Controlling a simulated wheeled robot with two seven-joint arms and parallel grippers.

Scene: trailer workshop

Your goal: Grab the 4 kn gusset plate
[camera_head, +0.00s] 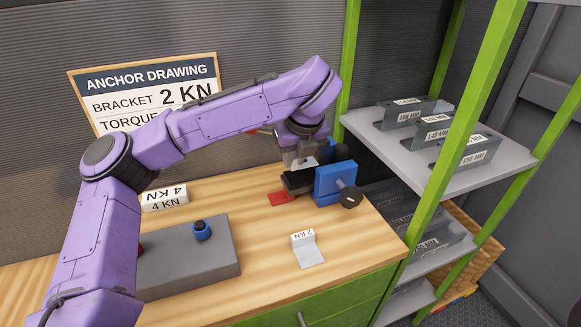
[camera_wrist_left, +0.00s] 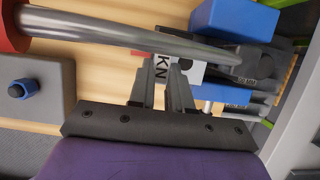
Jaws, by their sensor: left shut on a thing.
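My left gripper (camera_head: 303,163) is at the blue vise (camera_head: 335,180) at the back right of the bench. In the left wrist view its fingers (camera_wrist_left: 163,88) are shut on a pale plate (camera_wrist_left: 160,68) with a label reading "KN". The number on that label is hidden. A white piece marked "4 KN" (camera_head: 165,203) stands at the back left of the bench, close to my left arm. A bent pale plate marked "2 KN" (camera_head: 306,254) lies near the front edge. My right gripper is not in view.
A steel bar (camera_wrist_left: 130,38) with a red end crosses above the fingers in the wrist view. A grey box with a blue knob (camera_head: 201,230) sits at the left. A green shelf rack with labelled brackets (camera_head: 403,112) stands right. Bench (camera_head: 265,230) is clear between.

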